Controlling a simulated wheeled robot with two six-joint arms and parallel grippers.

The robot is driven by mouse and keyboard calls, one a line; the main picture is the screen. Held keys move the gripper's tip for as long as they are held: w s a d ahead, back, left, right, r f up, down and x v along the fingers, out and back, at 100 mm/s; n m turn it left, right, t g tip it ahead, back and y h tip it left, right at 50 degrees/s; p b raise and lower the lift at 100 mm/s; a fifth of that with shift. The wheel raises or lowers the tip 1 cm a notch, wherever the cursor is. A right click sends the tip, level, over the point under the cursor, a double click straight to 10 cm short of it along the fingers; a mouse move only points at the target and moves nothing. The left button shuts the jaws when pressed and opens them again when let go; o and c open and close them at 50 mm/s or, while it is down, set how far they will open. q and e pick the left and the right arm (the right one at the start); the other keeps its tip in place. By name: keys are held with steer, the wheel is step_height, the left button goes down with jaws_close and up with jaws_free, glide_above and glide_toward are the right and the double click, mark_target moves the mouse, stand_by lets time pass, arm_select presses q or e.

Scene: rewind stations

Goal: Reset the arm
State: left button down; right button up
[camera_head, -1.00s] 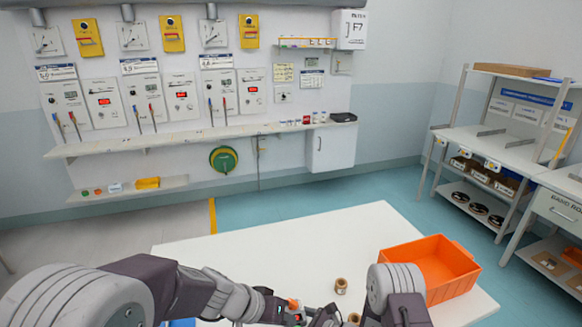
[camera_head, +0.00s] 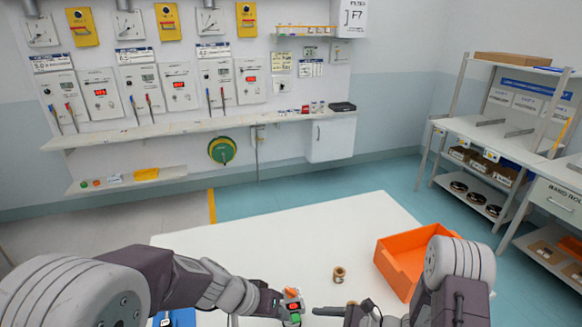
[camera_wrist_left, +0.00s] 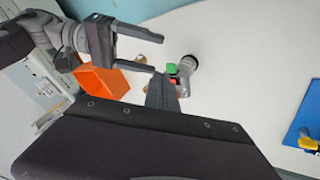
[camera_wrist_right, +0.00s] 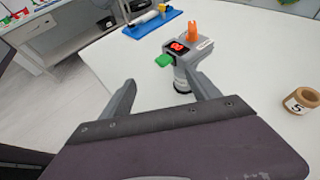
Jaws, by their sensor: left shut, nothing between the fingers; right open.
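A brown spool marked 5 (camera_wrist_right: 298,101) stands on the table, also in the head view (camera_head: 339,274). An orange bin (camera_head: 408,262) is at the table's right. A blue tray (camera_wrist_right: 152,24) lies on the far side in the right wrist view. The table's back middle is clear.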

steer(key=s+r+n+g+h, duration=0.35)
steer(key=s+n+g, duration=0.25)
steer(key=s+n, duration=0.45)
arm_select(q)
steer(key=s+a+f+n+g+y, duration=0.1)
steer(key=s+a+f+y, duration=0.1)
steer(key=a, duration=0.5)
steer(key=s+a+f+n+g+y, duration=0.1)
steer(key=s+a+f+y, duration=0.1)
steer(key=s+a, duration=0.5)
steer(key=shift+a+n+y, duration=0.4)
steer(key=shift+a+y, duration=0.3)
steer(key=shift+y, duration=0.2)
arm_select(e)
steer(key=d+r+n+t+h, duration=0.2)
steer(key=d+r+n+h, duration=0.1)
steer(key=d+n+h, duration=0.5)
steer(key=d+n, duration=0.2)
steer(key=n, duration=0.1)
steer(key=shift+s+d+t, duration=0.25)
steer(key=shift+s+t, duration=0.05)
steer(key=shift+s, duration=0.1)
